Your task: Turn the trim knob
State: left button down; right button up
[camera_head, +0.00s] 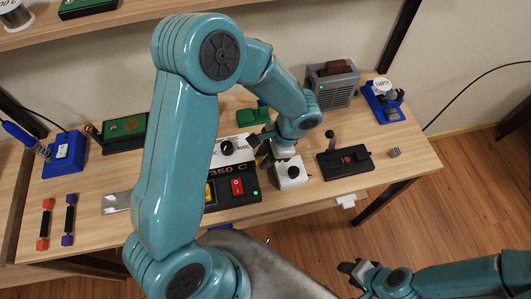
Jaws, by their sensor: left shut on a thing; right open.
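A small white box (291,174) with a round black spot on its face stands in the middle of the bench. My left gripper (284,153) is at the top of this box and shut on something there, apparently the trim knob. Its fingers and wrist hide the knob, so its angle cannot be seen. My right gripper (360,270) is open and empty, low at the front, in front of the bench and away from the things on it.
A control unit (248,198) with a black temperature dial (227,147) and a red switch (237,186) stands left of the box, partly behind my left arm. A black lever base (345,162) stands to the right. A grey heater (333,84) is behind.

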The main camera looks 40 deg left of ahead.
pick_arm(q)
jog(key=shift+w+a+r+g+h+p, duration=0.1)
jog(key=shift+w+a+g+h+p, duration=0.1)
jog(key=shift+g+h+p, duration=0.8)
jog(key=shift+w+m+p, duration=0.1)
jog(key=shift+m+p, duration=0.2)
jog(key=shift+a+f+g+h, duration=0.15)
jog(key=shift+f+g+h, duration=0.15)
jog(key=shift+g+h, duration=0.45)
jog(key=shift+w+a+f+m+g+h+b, duration=0.1)
jog(key=shift+w+f+m+g+h+b, duration=0.1)
jog(key=shift+m+g+h+b, duration=0.35)
jog(key=shift+g+h, duration=0.6)
jog(key=shift+h, duration=0.1)
jog(key=c, duration=0.9)
grip_release()
jog(key=shift+o, duration=0.2)
